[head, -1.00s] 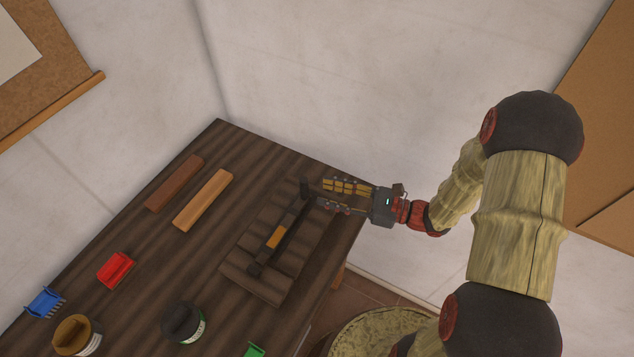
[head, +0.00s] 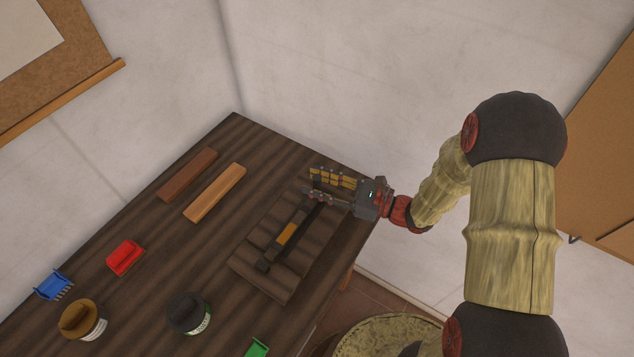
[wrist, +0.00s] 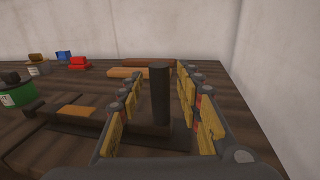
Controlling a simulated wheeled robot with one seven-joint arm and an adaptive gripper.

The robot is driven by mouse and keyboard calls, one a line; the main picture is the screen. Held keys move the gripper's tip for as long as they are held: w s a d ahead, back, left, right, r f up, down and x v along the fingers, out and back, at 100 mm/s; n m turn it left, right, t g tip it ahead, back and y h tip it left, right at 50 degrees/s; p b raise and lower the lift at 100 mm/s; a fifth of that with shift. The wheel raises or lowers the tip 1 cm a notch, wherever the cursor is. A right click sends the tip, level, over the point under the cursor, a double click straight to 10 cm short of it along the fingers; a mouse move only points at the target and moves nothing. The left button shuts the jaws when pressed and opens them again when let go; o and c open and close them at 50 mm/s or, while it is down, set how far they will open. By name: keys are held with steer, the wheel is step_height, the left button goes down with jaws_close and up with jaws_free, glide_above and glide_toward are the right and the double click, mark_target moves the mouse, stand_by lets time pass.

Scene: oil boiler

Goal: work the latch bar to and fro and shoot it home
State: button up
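The latch bar (head: 297,218) is a dark bar with an orange section, lying lengthwise on a dark ribbed wooden base (head: 262,282). An upright dark post (wrist: 160,95) stands at the bar's far end. My gripper (head: 322,185) reaches in from the right at that end. In the wrist view the two yellow-padded fingers (wrist: 158,75) are apart, one on each side of the post, with a gap visible on both sides. In the head view the fingers largely hide the post. The orange section (wrist: 76,110) shows left of the fingers in the wrist view.
A reddish-brown block (head: 188,175) and a lighter wooden block (head: 215,192) lie left of the base. A red part (head: 124,258), a blue part (head: 54,285), two cans (head: 189,313) (head: 83,319) and a green part (head: 256,347) are nearer. White walls stand behind the table.

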steer(key=shift+c, duration=0.6)
steer(key=c, duration=0.7)
jaws_close()
